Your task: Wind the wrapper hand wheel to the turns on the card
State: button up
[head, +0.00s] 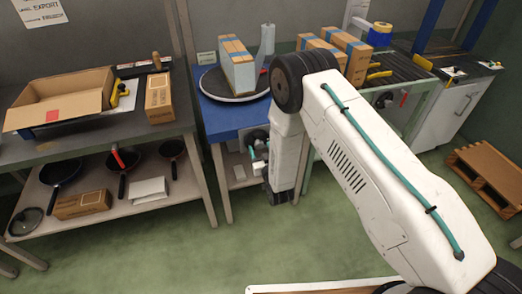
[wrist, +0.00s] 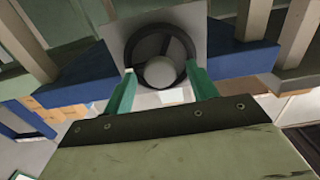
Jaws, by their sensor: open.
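The hand wheel (wrist: 160,38) is a dark ring with a pale grey round knob (wrist: 160,72) at its lower part, on a light square plate. In the head view the wheel (head: 256,136) is small and dark on the front of the blue wrapper table (head: 222,116). My gripper (wrist: 161,88) is open, with its teal fingers apart on either side of the knob; I cannot tell whether they touch it. In the head view my arm partly hides the gripper. A small card (head: 206,57) stands behind the wrapper; its writing is too small to read.
A dark turntable (head: 212,84) on the wrapper table carries a tall blue-strapped box (head: 238,66). A film roll (head: 267,42) stands behind. A shelved bench (head: 25,152) with pans is at left, a conveyor (head: 405,66) at right. Green floor in front is clear.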

jog(key=c, duration=1)
jog(key=shift+m, duration=2.6)
jog(key=o, duration=1)
jog(key=v, duration=0.8)
jog(key=shift+w, duration=0.1)
